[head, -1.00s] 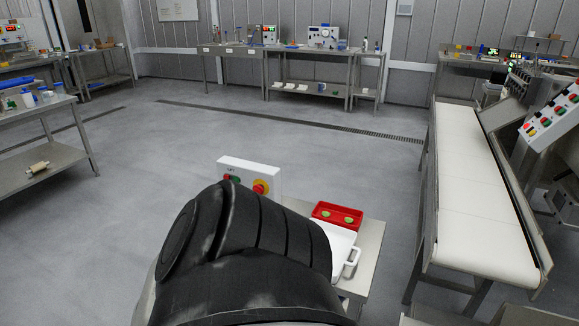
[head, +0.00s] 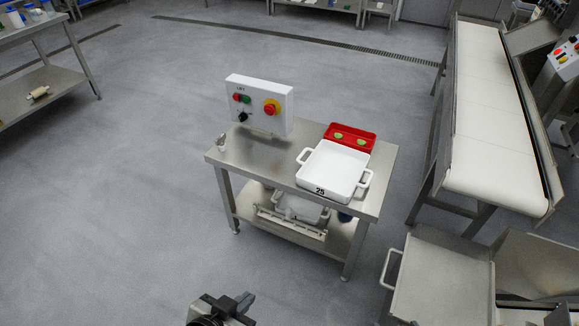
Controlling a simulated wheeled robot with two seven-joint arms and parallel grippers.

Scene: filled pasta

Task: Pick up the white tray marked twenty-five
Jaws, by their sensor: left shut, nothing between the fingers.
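The white tray (head: 328,171) marked 25 sits on the small steel table (head: 258,157). It has a handle on its left side and one on its right, and it looks empty. My left gripper (head: 238,301) is low at the bottom edge of the head view, well below and in front of the table, apart from the tray. It is shut and empty. My right gripper is not in view.
A red tray (head: 366,146) with green-topped pieces stands just behind the white tray. A white control box (head: 260,103) with buttons rises at the table's back left. A conveyor (head: 490,120) runs at the right, with a steel cart (head: 440,280) below.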

